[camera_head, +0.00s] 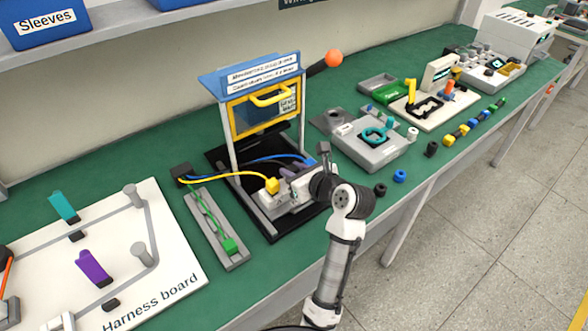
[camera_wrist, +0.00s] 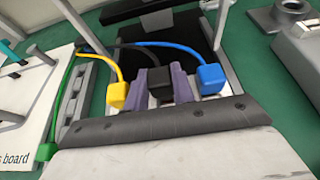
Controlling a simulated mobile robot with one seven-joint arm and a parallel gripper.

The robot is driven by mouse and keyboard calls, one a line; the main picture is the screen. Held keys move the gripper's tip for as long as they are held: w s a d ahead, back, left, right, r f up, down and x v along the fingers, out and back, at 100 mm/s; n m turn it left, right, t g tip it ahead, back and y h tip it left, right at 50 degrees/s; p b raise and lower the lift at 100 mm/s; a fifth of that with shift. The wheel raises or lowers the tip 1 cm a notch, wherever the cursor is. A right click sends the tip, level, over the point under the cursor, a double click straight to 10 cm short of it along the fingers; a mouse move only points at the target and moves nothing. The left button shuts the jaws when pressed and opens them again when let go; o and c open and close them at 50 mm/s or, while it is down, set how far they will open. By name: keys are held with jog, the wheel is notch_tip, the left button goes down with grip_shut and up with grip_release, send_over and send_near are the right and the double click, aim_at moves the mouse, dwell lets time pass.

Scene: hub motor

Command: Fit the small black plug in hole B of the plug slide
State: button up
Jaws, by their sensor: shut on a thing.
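The small black plug (camera_wrist: 160,88) is between the two purple fingers of my gripper (camera_wrist: 161,78) in the wrist view. My gripper is shut on it, at the plug slide's row between the yellow plug (camera_wrist: 117,95) and the blue plug (camera_wrist: 210,78). In the head view my gripper (camera_head: 287,173) is over the grey plug slide (camera_head: 266,208), and its wrist hides the black plug. The black plug's lower end and hole B are hidden, so I cannot tell how deep it sits. A black cable runs back from it.
The press frame with a blue-and-yellow guard (camera_head: 264,110) stands right behind the slide. A green plug (camera_head: 230,246) sits on a grey rail to the left. The white harness board (camera_head: 170,262) lies further left. A grey fixture (camera_head: 372,146) stands to the right.

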jog(key=shift+f, duration=0.7)
jog(key=o, duration=1)
jog(key=shift+o, duration=0.2)
jog(key=b+v, duration=0.1)
jog(key=v, duration=1.3)
